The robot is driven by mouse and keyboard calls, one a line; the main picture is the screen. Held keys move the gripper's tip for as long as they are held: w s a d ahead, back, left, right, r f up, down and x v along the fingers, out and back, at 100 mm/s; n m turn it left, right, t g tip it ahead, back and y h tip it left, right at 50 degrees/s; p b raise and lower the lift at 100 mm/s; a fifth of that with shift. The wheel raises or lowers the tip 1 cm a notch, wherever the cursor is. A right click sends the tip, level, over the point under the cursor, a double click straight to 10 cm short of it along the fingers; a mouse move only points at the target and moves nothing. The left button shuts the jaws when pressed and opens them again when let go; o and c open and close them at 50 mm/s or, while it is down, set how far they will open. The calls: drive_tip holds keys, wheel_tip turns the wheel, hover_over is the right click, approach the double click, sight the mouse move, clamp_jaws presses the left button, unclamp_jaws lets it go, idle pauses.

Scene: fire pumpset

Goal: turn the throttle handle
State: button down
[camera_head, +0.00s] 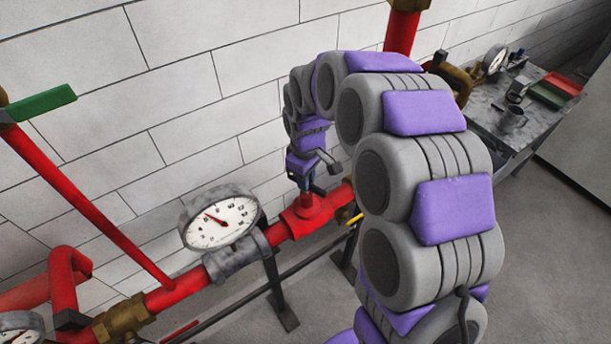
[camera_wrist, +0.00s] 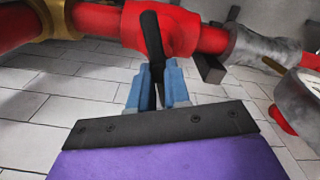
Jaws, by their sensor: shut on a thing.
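The throttle handle (camera_wrist: 151,38) is a black lever in front of the red valve body (camera_wrist: 178,30) in the wrist view. My gripper (camera_wrist: 158,78) has blue fingers on either side of the lever's lower part and is shut on it. In the head view my gripper (camera_head: 306,184) points down at the red valve body (camera_head: 308,212) on the pipe. The handle cannot be made out clearly there, with my wrist and fingers over it.
A pressure gauge (camera_head: 222,220) sits on the red pipe left of the valve. A green lever (camera_head: 40,103) is at the far left. A white block wall (camera_head: 180,110) stands close behind the pipe. A metal table (camera_head: 490,110) with trays stands at the right.

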drive_tip(key=shift+n, duration=0.4)
drive_tip(key=c, duration=1.1)
unclamp_jaws()
drive_tip(key=shift+r, duration=0.1)
wheel_tip(320, 180, up, 17)
drive_tip(key=shift+w+r, duration=0.1)
drive_tip(key=s+d+f+m+b, duration=0.3)
drive_tip(key=s+d+f+m, duration=0.1)
drive_tip(key=s, duration=0.7)
drive_tip(key=s+d+f+m+g+b, duration=0.1)
drive_tip(key=s+d+f+m+b, duration=0.2)
drive_tip(key=s+f, duration=0.4)
drive_tip(key=s+d+f+m+b, duration=0.3)
drive_tip(key=s+d+f, duration=0.3)
drive_tip(key=s, duration=0.9)
drive_tip(key=shift+s+d+m+g+b, duration=0.15)
drive_tip(key=shift+d+m+g+b, duration=0.3)
drive_tip(key=shift+m, duration=0.45)
